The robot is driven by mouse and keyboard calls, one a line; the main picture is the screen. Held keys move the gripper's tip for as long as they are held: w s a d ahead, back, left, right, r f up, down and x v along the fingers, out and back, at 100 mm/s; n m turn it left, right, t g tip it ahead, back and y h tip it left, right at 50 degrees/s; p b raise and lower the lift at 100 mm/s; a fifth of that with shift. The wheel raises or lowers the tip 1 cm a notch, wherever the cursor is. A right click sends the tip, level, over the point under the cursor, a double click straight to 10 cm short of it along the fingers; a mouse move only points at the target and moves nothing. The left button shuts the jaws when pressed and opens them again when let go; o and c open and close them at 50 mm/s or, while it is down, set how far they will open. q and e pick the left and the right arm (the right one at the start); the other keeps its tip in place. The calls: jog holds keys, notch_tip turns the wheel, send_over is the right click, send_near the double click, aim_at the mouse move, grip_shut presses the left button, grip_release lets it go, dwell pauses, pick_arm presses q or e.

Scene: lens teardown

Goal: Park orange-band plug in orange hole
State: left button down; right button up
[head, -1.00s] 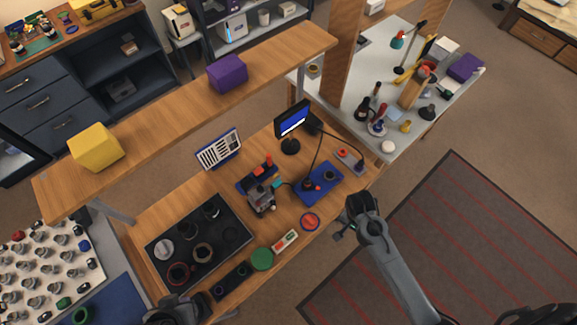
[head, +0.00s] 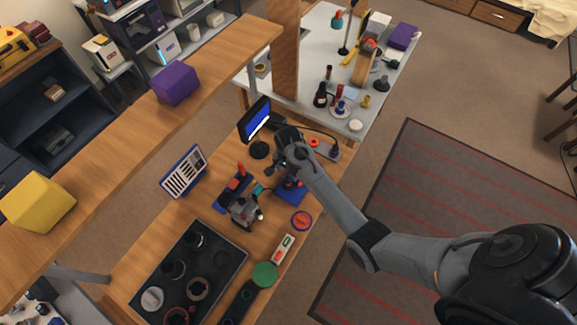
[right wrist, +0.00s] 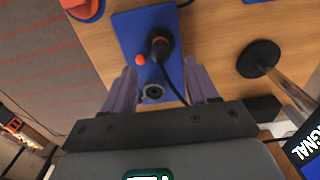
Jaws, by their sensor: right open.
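A blue board (right wrist: 150,25) lies on the wooden bench; in the head view (head: 291,194) my right arm partly covers it. A black plug (right wrist: 160,48) with a black cable stands on the board, beside a small orange-red peg (right wrist: 140,59). A grey ring-shaped socket (right wrist: 153,92) is at the board's near end; I cannot tell an orange hole. My right gripper (right wrist: 161,88) is open and empty above the board, fingers either side of its near end; it also shows in the head view (head: 284,160). My left gripper is not in view.
A monitor (head: 255,120) on a round black base (right wrist: 259,58) stands close to the board. A microscope-like device (head: 244,210), a red-rimmed disc (head: 301,221) and a black tray (head: 215,245) of round parts are also on the bench. A wooden shelf (head: 130,140) runs above.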

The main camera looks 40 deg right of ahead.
aim_at(288, 178)
jog(key=shift+f+b, duration=0.3)
jog(key=shift+f, duration=2.95)
jog(key=shift+c, duration=0.3)
jog(key=c, duration=0.5)
grip_shut()
jog(key=shift+r, duration=0.15)
jog(key=shift+r+p, duration=0.3)
jog(key=shift+p, duration=0.25)
jog(key=shift+a+r+p, duration=0.1)
jog(key=shift+r+p, duration=0.2)
jog(key=shift+p, duration=0.1)
jog(key=shift+r, duration=0.15)
